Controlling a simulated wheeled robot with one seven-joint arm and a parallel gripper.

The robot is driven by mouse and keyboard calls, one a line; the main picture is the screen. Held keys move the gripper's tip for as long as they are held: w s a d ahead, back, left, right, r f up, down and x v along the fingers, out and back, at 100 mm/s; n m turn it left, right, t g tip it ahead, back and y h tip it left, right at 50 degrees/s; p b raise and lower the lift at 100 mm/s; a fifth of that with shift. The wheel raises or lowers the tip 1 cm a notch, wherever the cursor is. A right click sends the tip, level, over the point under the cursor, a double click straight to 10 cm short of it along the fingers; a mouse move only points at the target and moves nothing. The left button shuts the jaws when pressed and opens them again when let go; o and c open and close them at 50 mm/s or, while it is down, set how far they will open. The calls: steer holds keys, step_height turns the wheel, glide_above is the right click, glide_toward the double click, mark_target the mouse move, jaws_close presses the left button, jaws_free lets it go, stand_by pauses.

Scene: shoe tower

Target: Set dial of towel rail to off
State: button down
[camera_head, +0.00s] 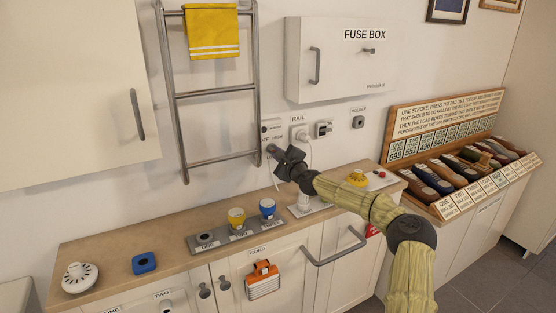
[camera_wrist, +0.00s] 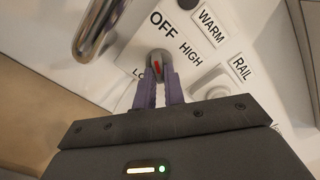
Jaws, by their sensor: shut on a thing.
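The towel rail (camera_head: 174,95) is a grey ladder-like frame on the wall with a yellow towel on its upper part. Its dial (camera_wrist: 157,61) is a small grey knob with a red mark, on a white plate lettered OFF (camera_wrist: 160,24), HIGH, WARM and a partly hidden LO. The red mark slants toward the upper left; which label it lines up with is hard to tell. My gripper (camera_wrist: 160,85) is shut on the dial with its purple fingers on either side. In the head view my gripper (camera_head: 272,150) is at the wall beside the rail's lower right, covering the dial.
The rail's metal tube (camera_wrist: 97,28) passes close to my fingers at the upper left. A switch marked RAIL (camera_head: 298,133) is just right of the gripper. The fuse box (camera_head: 335,75) hangs above. The counter (camera_head: 185,265) below holds coloured knobs and other small objects.

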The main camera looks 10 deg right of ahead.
steer(key=shift+d+f+m+b, duration=0.15)
steer(key=shift+m+b, duration=0.3)
steer(key=shift+m, duration=0.65)
steer(key=c, duration=1.5)
jaws_free()
steer(key=shift+s, duration=0.1)
steer(key=b+v, duration=0.1)
steer(key=v, duration=1.6)
steer(key=shift+s+b, duration=0.15)
steer(key=shift+b, duration=0.2)
